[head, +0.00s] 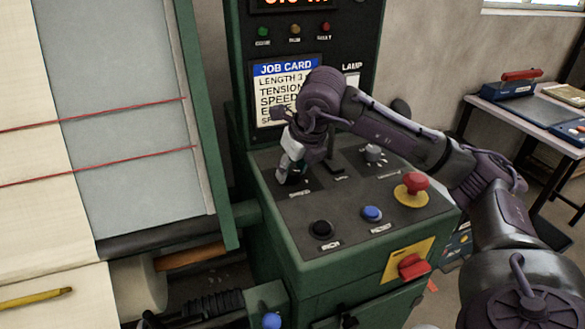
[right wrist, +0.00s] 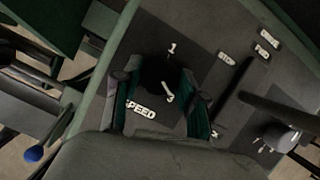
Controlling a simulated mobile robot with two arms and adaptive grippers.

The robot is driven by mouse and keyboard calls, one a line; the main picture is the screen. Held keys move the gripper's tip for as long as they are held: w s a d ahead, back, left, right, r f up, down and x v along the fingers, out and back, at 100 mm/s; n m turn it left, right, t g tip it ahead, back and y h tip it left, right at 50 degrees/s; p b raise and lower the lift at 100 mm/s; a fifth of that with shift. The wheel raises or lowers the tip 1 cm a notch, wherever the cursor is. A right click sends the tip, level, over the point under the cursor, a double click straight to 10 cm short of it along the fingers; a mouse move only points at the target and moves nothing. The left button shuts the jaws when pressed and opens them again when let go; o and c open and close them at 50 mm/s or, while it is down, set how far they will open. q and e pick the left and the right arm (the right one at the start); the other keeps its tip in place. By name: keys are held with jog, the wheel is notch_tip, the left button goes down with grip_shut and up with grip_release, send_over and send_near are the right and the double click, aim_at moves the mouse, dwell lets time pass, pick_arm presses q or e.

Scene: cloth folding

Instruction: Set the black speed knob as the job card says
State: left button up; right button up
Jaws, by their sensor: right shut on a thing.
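The black speed knob (right wrist: 158,74) sits on the dark panel above the SPEED label, with a 1 and what looks like a 3 beside it in the right wrist view. My right gripper (head: 291,172) is shut on the knob, its two fingers on either side of it. In the head view the knob is mostly hidden by the fingers. The job card (head: 287,68) has a blue header and lines starting LENGTH 3, TENSION and SPEED. My right arm covers the ends of the lines, including the speed value. My left gripper is not seen.
On the panel are a grey knob (head: 374,152), a red mushroom button (head: 415,182), a black button (head: 321,229) and a blue button (head: 372,213). A red switch on a yellow plate (head: 410,264) is on the front. A side table (head: 540,113) stands at right.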

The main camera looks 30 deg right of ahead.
jog(key=o, duration=1.1)
jog(key=v, duration=1.2)
jog(key=shift+s+f, duration=0.1)
